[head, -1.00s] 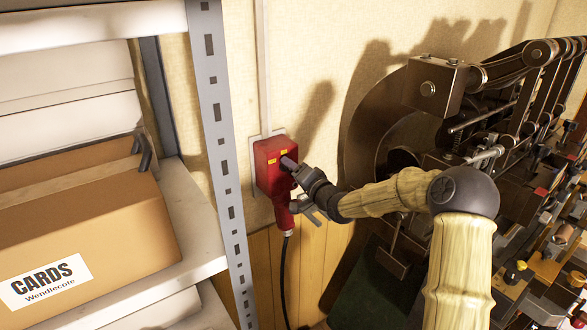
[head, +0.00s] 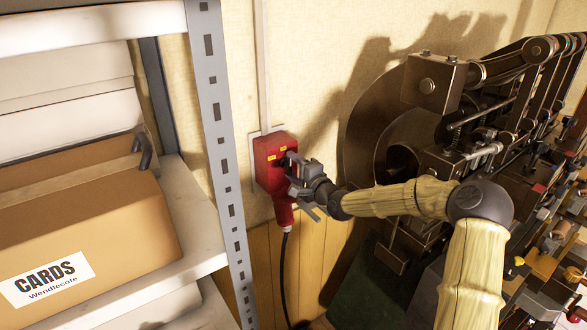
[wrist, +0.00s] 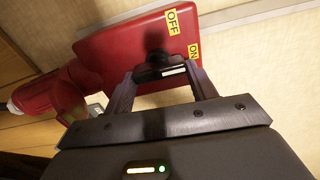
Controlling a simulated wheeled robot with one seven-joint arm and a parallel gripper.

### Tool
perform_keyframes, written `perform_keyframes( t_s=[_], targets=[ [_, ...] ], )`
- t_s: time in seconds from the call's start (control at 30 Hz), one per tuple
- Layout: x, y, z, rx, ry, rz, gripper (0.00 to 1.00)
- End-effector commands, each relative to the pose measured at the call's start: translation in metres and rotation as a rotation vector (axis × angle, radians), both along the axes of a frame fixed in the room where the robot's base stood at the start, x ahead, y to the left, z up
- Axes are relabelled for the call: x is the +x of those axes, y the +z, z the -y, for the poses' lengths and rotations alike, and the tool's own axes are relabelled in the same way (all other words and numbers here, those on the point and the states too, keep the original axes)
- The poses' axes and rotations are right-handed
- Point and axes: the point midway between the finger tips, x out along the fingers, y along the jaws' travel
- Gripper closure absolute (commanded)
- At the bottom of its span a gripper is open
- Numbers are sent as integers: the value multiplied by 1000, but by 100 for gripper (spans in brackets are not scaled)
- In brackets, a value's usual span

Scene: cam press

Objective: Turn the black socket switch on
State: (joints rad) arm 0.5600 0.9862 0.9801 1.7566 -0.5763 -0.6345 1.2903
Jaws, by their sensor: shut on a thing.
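A red socket box (head: 266,150) is fixed to the wall just right of the shelf post. In the wrist view the box (wrist: 115,48) bears a yellow OFF label (wrist: 172,20) and a yellow ON label (wrist: 194,52). My gripper (head: 286,164) is at the front of the box. In the wrist view my gripper (wrist: 160,75) is shut on the black switch (wrist: 158,70), with a finger at each end of it. A white mark (wrist: 174,71) shows on the switch, on the side nearer the ON label. The fingers partly hide the switch in the head view.
A red plug (head: 283,212) with a black cable (head: 283,270) hangs below the box. A grey shelf post (head: 218,150) and a carton marked CARDS (head: 90,225) stand at left. A large dark machine (head: 440,110) fills the right, close to my arm.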

Motion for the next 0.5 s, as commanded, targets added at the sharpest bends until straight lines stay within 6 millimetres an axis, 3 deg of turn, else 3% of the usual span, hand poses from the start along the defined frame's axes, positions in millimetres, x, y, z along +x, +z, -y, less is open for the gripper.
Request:
perform_keyframes(
  t_s=[0.27,0.3,0.4,0.5],
  targets=[
    [0,-1,0,4,0,-5,66],
    [0,-1,0,4,0,-5,39],
    [0,-1,0,3,0,-4,22],
    [0,-1,0,1,1,-3,22]
  ],
)
